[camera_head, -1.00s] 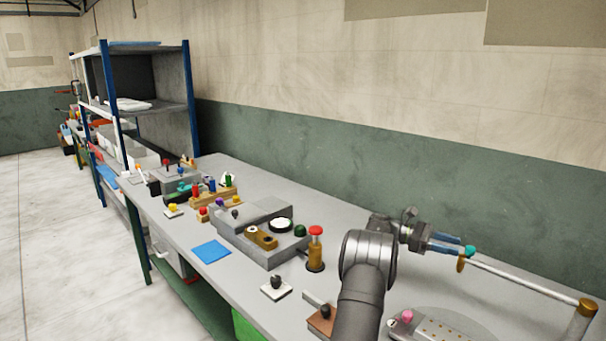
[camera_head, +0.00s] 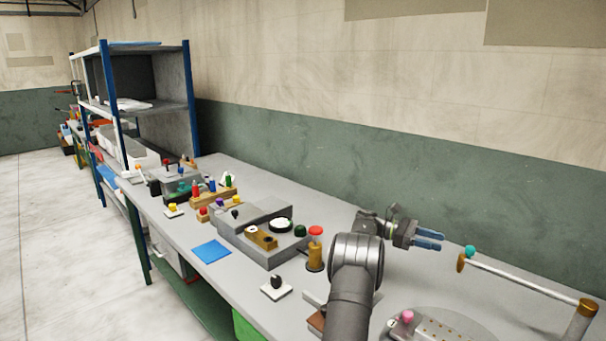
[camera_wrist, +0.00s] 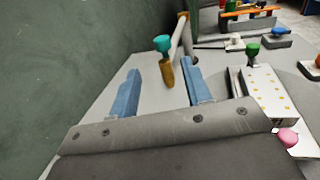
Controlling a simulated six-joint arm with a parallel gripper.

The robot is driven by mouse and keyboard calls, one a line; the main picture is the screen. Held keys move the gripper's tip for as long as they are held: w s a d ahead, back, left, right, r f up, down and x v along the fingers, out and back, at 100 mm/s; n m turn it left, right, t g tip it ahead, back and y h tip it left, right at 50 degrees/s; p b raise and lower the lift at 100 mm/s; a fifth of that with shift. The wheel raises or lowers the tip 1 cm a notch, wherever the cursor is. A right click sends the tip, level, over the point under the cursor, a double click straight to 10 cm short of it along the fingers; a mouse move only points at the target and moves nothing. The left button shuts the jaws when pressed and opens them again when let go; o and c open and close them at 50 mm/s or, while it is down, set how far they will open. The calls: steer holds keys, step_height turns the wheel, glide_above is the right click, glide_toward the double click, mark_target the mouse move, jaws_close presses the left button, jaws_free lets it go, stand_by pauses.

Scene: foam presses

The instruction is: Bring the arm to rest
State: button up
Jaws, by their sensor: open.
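My gripper (camera_head: 430,240) is open, with two blue fingers apart and nothing between them in the camera_head view. It is in the air over the right part of the bench (camera_head: 420,290), left of a teal knob (camera_head: 470,251) at the end of a horizontal rail. In the wrist view my gripper (camera_wrist: 160,90) shows both blue fingers spread. The teal knob (camera_wrist: 162,44) on its brown end piece (camera_wrist: 167,72) appears beyond the fingertips, between them in the picture, and apart from them.
The rail (camera_head: 520,280) runs to a brown-topped post (camera_head: 585,308) at the right. A red-topped brown cylinder (camera_head: 315,250) stands left of my arm. A grey plate with a pink knob (camera_head: 407,317) is at the front. A green wall (camera_head: 400,180) is behind the bench.

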mark_target(467, 252)
steer(key=x, duration=1)
steer(key=shift+s+d, duration=0.2)
steer(key=shift+s+a+n+t, duration=0.3)
steer(key=shift+s+a+t, duration=0.1)
steer(key=shift+s+a, duration=0.15)
